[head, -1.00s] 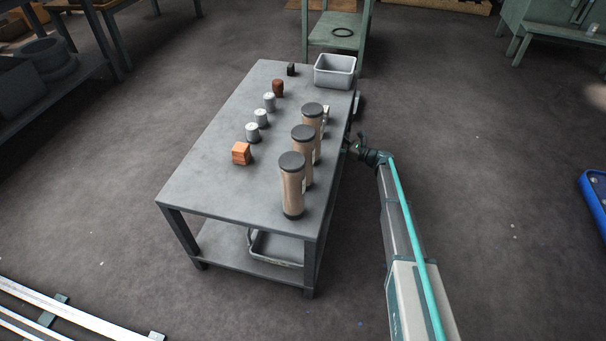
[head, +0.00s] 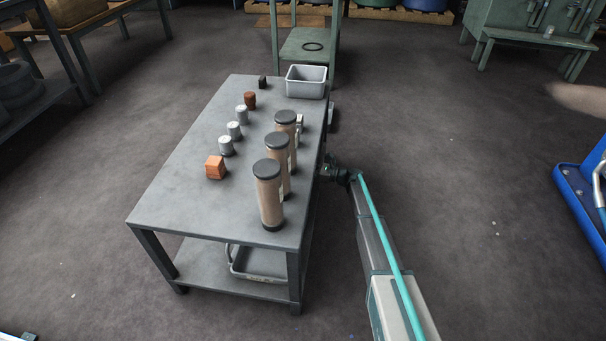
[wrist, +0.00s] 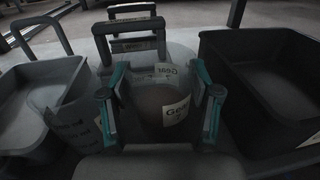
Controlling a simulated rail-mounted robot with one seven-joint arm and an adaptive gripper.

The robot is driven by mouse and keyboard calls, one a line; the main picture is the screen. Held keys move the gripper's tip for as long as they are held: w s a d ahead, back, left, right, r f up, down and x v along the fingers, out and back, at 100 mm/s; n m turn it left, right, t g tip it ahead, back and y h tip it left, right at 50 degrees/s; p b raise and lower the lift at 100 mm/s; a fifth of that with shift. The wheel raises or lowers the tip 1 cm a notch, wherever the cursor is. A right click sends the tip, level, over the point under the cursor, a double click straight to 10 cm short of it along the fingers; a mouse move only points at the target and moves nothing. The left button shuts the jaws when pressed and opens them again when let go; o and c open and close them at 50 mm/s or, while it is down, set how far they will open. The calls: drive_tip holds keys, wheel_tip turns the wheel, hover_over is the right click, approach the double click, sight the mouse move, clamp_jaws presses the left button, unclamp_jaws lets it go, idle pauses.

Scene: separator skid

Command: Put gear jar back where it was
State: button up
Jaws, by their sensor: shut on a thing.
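The gear jar (wrist: 165,108), with white labels reading "Gear", sits between the fingers of my gripper (wrist: 160,100) in the wrist view. The teal-edged fingers are shut on it from both sides. The jar's base is hidden, so I cannot tell whether it rests on a surface. In the head view my arm reaches the right side of the grey table, below its top edge; the gripper and jar are hidden there.
The wrist view shows a grey bin (wrist: 40,95) at left, a dark bin (wrist: 265,90) at right and handled containers (wrist: 135,45) behind. On the table (head: 185,210) stand tall brown dark-capped jars (head: 269,195), grey cylinders, an orange block (head: 215,167) and a grey tub (head: 306,82).

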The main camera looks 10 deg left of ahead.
drive_tip(key=shift+f, duration=0.55)
drive_tip(key=o, duration=1.1)
drive_tip(key=shift+f, duration=0.1)
